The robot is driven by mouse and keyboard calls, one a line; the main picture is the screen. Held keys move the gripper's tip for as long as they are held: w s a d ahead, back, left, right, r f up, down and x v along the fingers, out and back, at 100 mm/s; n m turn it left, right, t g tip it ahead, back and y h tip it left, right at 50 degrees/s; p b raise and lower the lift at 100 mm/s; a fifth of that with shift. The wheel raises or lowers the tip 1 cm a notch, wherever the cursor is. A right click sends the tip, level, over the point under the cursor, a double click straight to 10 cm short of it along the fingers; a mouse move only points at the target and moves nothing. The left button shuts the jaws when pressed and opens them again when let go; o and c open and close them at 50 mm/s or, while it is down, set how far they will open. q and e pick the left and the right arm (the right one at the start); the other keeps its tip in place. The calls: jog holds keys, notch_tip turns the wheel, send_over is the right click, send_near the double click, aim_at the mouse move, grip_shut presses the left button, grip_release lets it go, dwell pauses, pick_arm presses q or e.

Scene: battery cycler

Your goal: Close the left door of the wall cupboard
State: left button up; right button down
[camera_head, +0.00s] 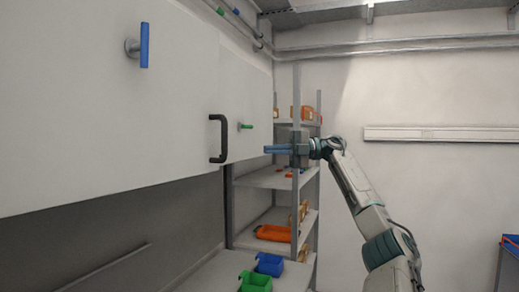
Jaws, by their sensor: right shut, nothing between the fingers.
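The wall cupboard has a large white left front panel (90,110), which I take to be the left door. A black bar handle (224,138) is near its right edge. Its right edge seems to stand slightly proud of the narrower right panel (248,90); I cannot tell how far it is open. My right gripper (268,149) is shut and empty, pointing left, to the right of the black handle and apart from it in the picture. My left gripper is out of view.
A blue lever (144,45) and a small green lever (246,126) stick out from the white fronts. A shelf rack (270,178) with orange items stands behind my right gripper. Green (256,282) and blue bins (270,265) sit below. The right wall side is open.

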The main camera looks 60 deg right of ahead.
jog(key=s, duration=0.1)
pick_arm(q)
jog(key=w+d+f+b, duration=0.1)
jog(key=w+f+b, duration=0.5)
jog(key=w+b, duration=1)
pick_arm(e)
jog(key=m+t+h+b, duration=0.35)
jog(key=m+h, duration=0.35)
jog(key=h, duration=0.3)
send_near(208, 170)
jog(key=w+p, duration=0.1)
jog(key=w, duration=0.1)
jog(key=w+p, duration=0.1)
jog(key=p, duration=0.1)
jog(key=w+p, duration=0.1)
jog(key=w, duration=0.1)
jog(key=shift+w+a+p, duration=0.3)
jog(key=shift+w+p, duration=0.05)
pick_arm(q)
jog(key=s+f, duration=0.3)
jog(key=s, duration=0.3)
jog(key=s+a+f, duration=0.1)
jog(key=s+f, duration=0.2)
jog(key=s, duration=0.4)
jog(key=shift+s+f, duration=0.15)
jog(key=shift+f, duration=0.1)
pick_arm(e)
jog(key=shift+w, duration=0.6)
